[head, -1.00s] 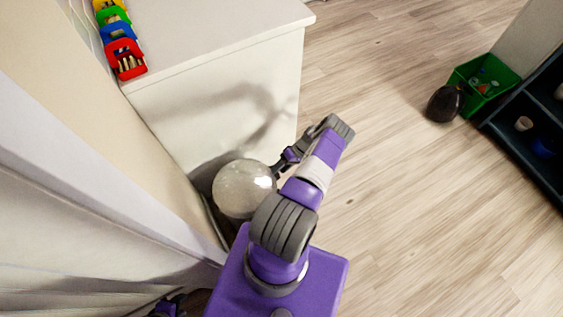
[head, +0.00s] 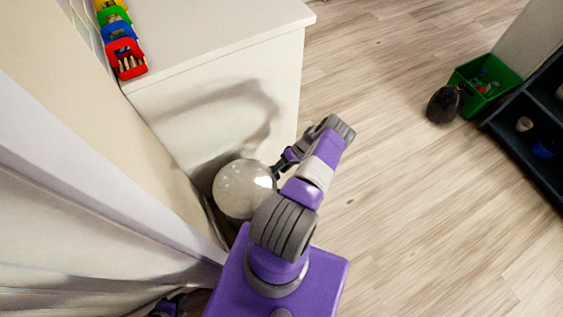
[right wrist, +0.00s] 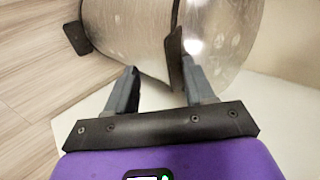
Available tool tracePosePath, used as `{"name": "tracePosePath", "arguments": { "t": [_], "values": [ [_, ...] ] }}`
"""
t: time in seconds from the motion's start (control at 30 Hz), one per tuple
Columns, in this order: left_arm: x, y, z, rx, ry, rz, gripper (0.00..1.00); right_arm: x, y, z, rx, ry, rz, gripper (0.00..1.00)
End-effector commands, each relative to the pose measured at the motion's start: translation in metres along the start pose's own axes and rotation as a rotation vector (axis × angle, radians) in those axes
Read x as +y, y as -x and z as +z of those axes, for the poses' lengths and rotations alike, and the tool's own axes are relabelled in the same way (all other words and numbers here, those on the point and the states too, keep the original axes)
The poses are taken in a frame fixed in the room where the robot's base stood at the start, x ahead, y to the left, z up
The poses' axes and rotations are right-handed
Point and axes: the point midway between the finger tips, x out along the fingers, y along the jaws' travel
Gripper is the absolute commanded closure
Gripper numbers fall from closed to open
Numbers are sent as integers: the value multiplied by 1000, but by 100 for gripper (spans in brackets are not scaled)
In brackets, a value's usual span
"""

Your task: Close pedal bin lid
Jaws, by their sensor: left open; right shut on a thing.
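The pedal bin (head: 236,222) stands in the corner between the wall and the white cabinet. Its round, shiny grey lid (head: 244,188) faces up in the head view. The right wrist view shows the brushed metal body (right wrist: 143,35), a dark rim strip and the glossy lid (right wrist: 222,35). My right gripper (head: 278,169) is at the bin's right edge. Its fingers (right wrist: 163,88) straddle the rim area and are shut on the bin; the exact gripped part is unclear. How far the lid is tilted is unclear. My left gripper (head: 166,305) is open, partly cut off at the bottom edge.
The white cabinet (head: 225,105) stands close behind the bin, with colourful boxes (head: 124,55) on top. A green crate (head: 485,84), a dark round object (head: 444,104) and a dark shelf (head: 530,110) are far right. The wooden floor between is clear.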

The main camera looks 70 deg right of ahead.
Motion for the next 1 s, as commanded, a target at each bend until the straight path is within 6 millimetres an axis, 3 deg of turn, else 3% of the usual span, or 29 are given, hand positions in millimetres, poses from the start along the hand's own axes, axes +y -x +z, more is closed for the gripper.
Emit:
{"name": "tracePosePath", "arguments": {
  "t": [0.03,0.17,0.4,0.6,1.0],
  "values": [
    [-1,-2,0,0,0,0,57,2,-15,7,-15,-1,1,69],
    [0,1,0,0,0,0,57,2,-5,7,-13,-1,3,69],
    [4,10,0,0,0,0,57,2,42,6,-3,-1,7,69],
    [5,14,1,0,0,0,57,0,70,3,2,1,5,69],
    [5,14,1,0,0,0,57,-2,77,2,3,3,2,69]
  ]
}}
